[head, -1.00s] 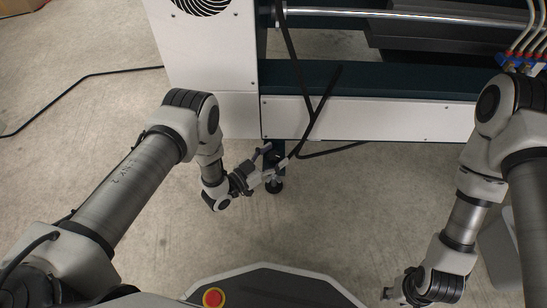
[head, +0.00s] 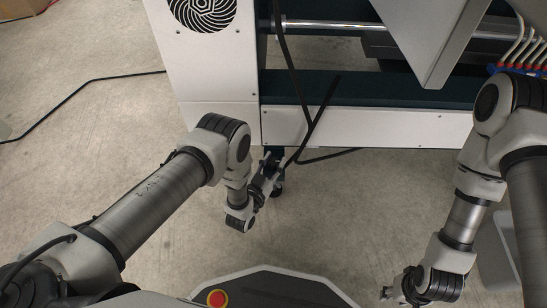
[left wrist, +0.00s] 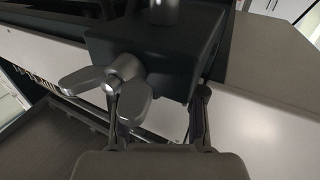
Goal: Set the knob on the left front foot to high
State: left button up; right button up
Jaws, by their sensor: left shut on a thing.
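In the head view the foot (head: 277,188) stands under the machine's front left corner, partly hidden by my gripper. My left gripper (head: 270,163) is at the foot. In the left wrist view its fingers (left wrist: 157,100) are apart, with one lower wing of the knob between them; it is shut on the knob. My right gripper (head: 388,294) is low at the right, away from the foot; its jaws are too small to read.
The white machine panel (head: 350,127) runs just above the foot. Black cables (head: 308,125) hang close to my left gripper. A grey panel (head: 425,35) juts in at the top right. The floor (head: 330,215) in front of the machine is clear.

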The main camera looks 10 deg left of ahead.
aim_at(271, 167)
pick_arm(q)
jog(key=o, duration=1.2)
jog(key=shift+c, duration=0.2)
jog(key=v, duration=0.7)
jog(key=shift+s, duration=0.25)
